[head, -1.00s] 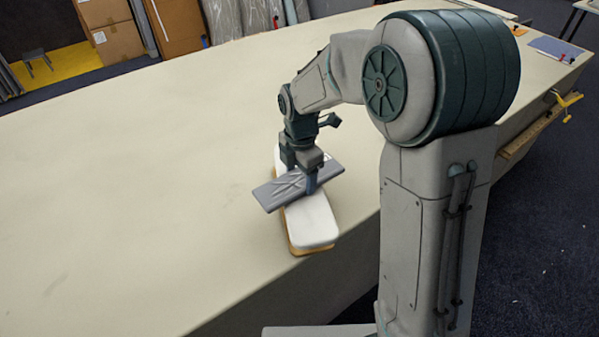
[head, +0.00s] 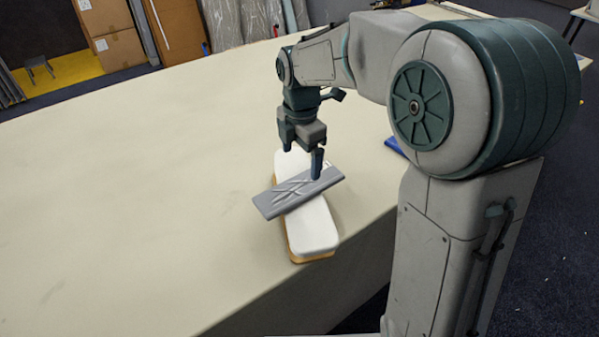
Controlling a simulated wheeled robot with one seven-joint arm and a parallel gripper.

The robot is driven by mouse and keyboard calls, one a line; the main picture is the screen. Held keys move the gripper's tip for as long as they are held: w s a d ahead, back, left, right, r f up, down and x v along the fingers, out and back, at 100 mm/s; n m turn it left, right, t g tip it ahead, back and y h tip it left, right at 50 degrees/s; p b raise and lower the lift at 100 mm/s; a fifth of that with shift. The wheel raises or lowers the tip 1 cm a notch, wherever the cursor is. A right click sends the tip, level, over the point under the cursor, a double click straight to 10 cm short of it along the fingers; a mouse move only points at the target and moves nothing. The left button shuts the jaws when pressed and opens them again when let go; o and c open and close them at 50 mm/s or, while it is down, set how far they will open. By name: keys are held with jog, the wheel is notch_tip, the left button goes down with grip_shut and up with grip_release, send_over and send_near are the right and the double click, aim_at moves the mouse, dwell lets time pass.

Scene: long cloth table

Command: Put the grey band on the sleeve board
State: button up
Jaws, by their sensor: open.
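The grey band (head: 282,196) lies slantwise across the white padded sleeve board (head: 314,226), with both of its ends reaching past the board's sides. The board has a tan wooden base and rests on the long cloth table near its front edge. My gripper (head: 302,163) is open and empty, just above the band's far side. One finger is near the band's right end; whether it touches the band I cannot tell. The far end of the board is partly hidden behind my gripper.
The cloth table (head: 130,190) is bare to the left of the board. A blue item (head: 396,147) shows on the table behind my arm, mostly hidden. Cardboard boxes (head: 115,45) stand on the floor beyond the table.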

jog(key=s+d+r+m+t, duration=0.2)
jog(key=s+d+r+m, duration=0.3)
jog(key=s+d+m, duration=0.65)
jog(key=s+d+f+m+t, duration=0.1)
jog(key=s+d+f+m, duration=0.1)
jog(key=s+m, duration=0.6)
jog(key=f+m, duration=0.1)
jog(key=m, duration=0.4)
jog(key=shift+f, duration=0.2)
